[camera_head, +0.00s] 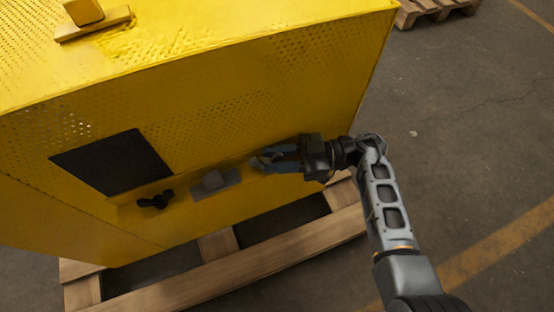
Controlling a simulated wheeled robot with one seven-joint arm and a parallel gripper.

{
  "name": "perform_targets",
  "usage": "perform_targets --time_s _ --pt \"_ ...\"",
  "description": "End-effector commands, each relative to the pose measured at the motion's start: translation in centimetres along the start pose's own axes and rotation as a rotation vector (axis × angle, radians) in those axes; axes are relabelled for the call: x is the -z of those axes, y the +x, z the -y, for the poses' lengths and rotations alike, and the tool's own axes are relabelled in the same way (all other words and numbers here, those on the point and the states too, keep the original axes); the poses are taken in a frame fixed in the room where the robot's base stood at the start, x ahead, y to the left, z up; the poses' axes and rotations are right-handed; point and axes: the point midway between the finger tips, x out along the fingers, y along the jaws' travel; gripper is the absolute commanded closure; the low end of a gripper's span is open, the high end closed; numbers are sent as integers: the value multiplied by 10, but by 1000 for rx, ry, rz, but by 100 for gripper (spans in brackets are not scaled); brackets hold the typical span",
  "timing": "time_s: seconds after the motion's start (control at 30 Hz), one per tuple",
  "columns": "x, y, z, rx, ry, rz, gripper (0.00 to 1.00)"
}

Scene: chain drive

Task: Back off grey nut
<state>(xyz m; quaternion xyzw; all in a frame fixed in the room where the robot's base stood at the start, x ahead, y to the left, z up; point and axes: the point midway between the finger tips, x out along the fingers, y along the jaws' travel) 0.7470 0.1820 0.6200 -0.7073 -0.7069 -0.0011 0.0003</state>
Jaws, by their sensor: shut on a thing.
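My gripper (266,163) reaches in from the right to the front face of the yellow machine housing (310,90). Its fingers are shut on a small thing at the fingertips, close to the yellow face. That thing is mostly hidden by the fingers and too small to make out; its place fits the grey nut. A grey block on a plate (214,181) sits just left of the fingertips, apart from them.
A black knob-like part (156,200) and a dark square opening (112,163) lie further left on the housing. The housing stands on a wooden pallet (240,268). Another pallet (432,10) lies at the back right. The concrete floor (470,130) at right is clear.

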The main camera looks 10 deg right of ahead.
Motion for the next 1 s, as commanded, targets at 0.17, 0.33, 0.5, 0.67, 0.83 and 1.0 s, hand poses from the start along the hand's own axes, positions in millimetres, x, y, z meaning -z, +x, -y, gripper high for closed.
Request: perform_targets --time_s 0.17,0.33,0.5,0.67,0.83,1.0 --pt "-4 -1 0 6 5 7 100" --pt "-4 -1 1 6 5 8 100" --pt "-4 -1 1 5 5 7 64" --pt "-2 -1 0 6 3 5 58" --pt "-2 -2 0 6 2 3 58" --pt "-2 -19 -1 2 2 3 58"
